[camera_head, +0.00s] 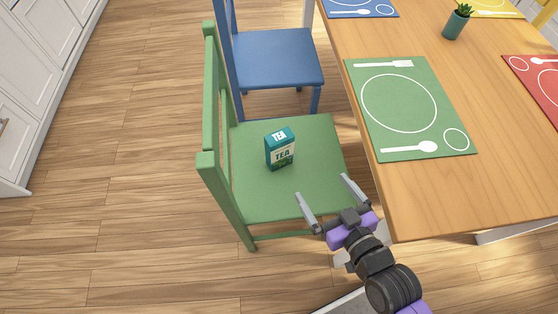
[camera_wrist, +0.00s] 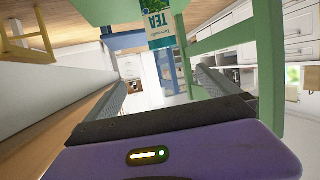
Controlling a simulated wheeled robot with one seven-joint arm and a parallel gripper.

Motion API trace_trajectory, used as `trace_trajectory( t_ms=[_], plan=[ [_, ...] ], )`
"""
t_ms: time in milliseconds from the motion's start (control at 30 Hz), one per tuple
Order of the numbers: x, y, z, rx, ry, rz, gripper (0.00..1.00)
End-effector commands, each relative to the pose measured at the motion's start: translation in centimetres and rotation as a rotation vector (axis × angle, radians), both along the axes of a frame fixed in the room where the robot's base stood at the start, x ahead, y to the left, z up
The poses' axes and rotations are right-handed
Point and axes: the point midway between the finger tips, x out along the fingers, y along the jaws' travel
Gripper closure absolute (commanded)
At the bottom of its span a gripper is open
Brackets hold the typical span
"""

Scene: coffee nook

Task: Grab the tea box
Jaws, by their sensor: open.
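The tea box (camera_head: 280,149) is a small teal and cream carton marked TEA. It stands upright on the seat of the green chair (camera_head: 312,190). In the wrist view the tea box (camera_wrist: 159,27) shows at the top, a little right of centre, and looks upside down. My gripper (camera_head: 332,193) is open and empty near the front edge of the seat, to the lower right of the box and apart from it. In the wrist view my gripper (camera_wrist: 158,82) has its two fingers spread wide, with the box beyond them.
The wooden table (camera_head: 500,170) stands to the right of the chair, with a green placemat (camera_head: 400,140) near its edge. The green chair's back (camera_head: 210,110) rises left of the box. A blue chair (camera_head: 275,60) stands behind. The floor at left is clear.

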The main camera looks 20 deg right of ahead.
Motion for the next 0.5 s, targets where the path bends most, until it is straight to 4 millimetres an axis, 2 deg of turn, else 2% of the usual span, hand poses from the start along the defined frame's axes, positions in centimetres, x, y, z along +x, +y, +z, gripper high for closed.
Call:
trace_trajectory(
  t_ms=[33, 200, 333, 400, 500],
  plan=[
    [2.6, -0.1, -3.3, 0.000, -0.007, 0.004, 0.00],
    [10.4, -0.1, -8.4, 0.008, -0.005, 0.031, 0.00],
    [15.4, -0.1, -10.3, 0.011, -0.004, 0.055, 0.00],
    [17.0, 0.0, -10.7, 0.013, -0.003, 0.065, 0.00],
    [18.5, 0.1, -10.9, 0.013, -0.003, 0.075, 0.00]
  ],
)
